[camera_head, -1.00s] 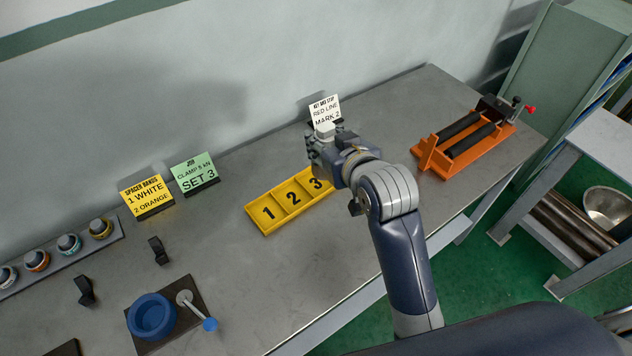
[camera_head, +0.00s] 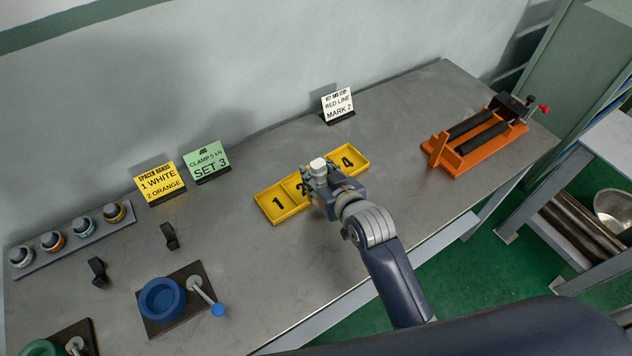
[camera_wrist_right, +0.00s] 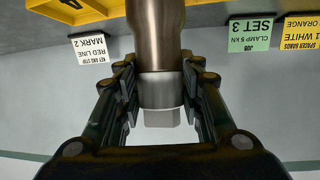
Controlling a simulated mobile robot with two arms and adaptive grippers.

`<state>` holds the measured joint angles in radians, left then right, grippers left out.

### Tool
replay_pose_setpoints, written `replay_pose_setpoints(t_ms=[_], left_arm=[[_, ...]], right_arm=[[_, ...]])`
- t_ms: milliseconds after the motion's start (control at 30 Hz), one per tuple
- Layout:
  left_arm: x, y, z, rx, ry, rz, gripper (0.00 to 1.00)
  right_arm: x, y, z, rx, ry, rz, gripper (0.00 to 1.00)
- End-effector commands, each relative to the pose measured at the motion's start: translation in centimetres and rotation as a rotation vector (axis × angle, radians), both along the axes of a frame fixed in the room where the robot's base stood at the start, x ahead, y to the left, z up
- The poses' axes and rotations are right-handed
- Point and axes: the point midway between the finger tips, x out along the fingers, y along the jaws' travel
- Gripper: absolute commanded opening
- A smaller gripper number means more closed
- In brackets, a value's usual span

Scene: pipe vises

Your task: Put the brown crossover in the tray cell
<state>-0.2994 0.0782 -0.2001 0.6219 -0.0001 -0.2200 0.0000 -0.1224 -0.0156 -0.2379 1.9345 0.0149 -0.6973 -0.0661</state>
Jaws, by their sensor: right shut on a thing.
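The yellow tray (camera_head: 285,214) lies on the bench with numbered cells; 1 and 4 show clearly, 2 partly. My right gripper (camera_head: 319,183) is over the middle of the tray, covering cell 3 and part of cell 2. In the right wrist view it is shut on the brown crossover (camera_wrist_right: 156,35), a brown cylinder with a silver band and a pale hexagonal end. The pale end (camera_head: 318,165) also shows at the gripper in the head view. The crossover's far end is cut off by the frame edge, so I cannot tell whether it touches the tray.
An orange vise (camera_head: 478,139) stands to the right. A white sign (camera_head: 338,104), a green sign (camera_head: 206,161) and a yellow sign (camera_head: 160,183) stand behind. Several small jars (camera_head: 83,226) and a blue ring-shaped container (camera_head: 162,299) are at left. Bare bench lies around the tray.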

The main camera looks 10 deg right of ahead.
Motion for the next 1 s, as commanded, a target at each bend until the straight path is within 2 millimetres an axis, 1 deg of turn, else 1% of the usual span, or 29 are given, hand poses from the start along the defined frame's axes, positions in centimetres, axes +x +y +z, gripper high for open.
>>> replay_pose_setpoints(t_ms=[33,100,300,400,533,700,900,1000], left_arm=[[0.0,0.0,0.5,0.0,0.0,0.0,0.42],[0.0,0.0,0.8,0.0,0.0,-0.001,0.42],[0.0,0.0,1.5,0.0,0.0,-0.001,0.42],[0.0,0.0,1.7,0.0,0.0,-0.001,0.42],[0.0,0.0,1.9,0.0,0.0,-0.001,0.42],[0.0,0.0,2.0,0.0,0.001,-0.001,0.42],[-0.1,0.1,2.6,0.001,0.002,-0.001,0.42],[-0.1,0.2,2.7,0.002,0.003,-0.001,0.42]], right_arm=[[1.4,-0.5,0.7,-0.001,-0.014,0.0,0.0],[2.9,-1.1,0.6,0.0,-0.015,-0.001,0.0],[6.8,-2.7,0.2,0.002,-0.013,0.0,0.0],[8.3,-3.3,0.0,0.002,-0.014,0.0,0.0],[9.5,-3.8,-0.2,0.003,-0.013,-0.001,0.0],[10.0,-4.0,-0.6,0.003,-0.012,0.0,0.0],[9.9,-4.0,-2.8,0.004,-0.008,-0.001,0.0],[10.0,-3.9,-3.6,0.003,-0.011,0.0,0.0]])
